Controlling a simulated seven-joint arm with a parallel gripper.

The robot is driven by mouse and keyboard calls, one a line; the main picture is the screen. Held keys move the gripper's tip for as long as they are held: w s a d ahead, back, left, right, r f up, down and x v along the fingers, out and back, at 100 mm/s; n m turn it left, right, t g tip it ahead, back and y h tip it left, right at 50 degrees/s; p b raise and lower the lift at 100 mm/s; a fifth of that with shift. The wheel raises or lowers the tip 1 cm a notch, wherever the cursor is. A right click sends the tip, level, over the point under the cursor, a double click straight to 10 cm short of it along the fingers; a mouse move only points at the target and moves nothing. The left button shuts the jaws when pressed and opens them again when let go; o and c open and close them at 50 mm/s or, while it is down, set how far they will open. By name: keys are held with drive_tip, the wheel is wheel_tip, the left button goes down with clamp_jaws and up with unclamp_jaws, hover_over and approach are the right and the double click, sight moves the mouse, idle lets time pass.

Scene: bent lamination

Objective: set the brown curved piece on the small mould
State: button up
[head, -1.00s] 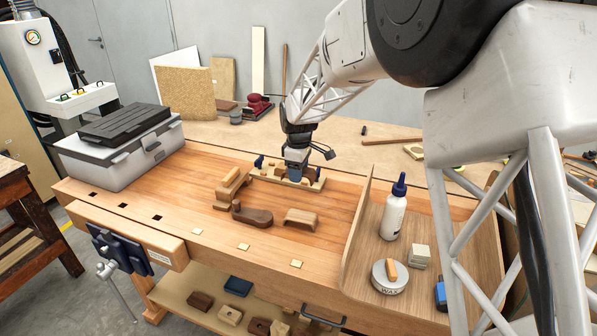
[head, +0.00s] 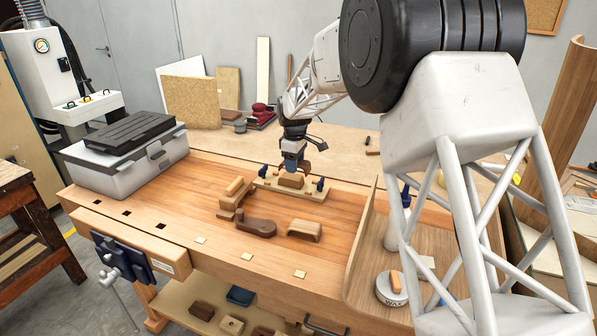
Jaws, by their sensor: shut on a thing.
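My gripper (head: 293,168) is shut on the brown curved piece (head: 308,169), which shows as a small arch sticking out at the side of the jaws. The gripper hides much of the piece. They are just above the small mould (head: 291,181), a brown block in the middle of a light wooden board (head: 275,186) with a blue clamp at each end. The piece appears to be above the block. I cannot tell whether they touch.
A stepped wooden stand (head: 234,198), a dark brown block with a tail (head: 256,227) and a light arched block (head: 305,230) lie in front of the board. A grey toolbox (head: 125,165) stands at the left. A wooden tray (head: 362,245) with a wax tin (head: 391,291) is at the right.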

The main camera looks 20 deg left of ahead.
hover_over(291, 176)
drive_tip(key=shift+r, duration=0.15)
idle(0.3)
idle(0.4)
drive_tip(key=shift+f, duration=2.55)
drive_tip(key=shift+f, duration=1.8)
idle(2.5)
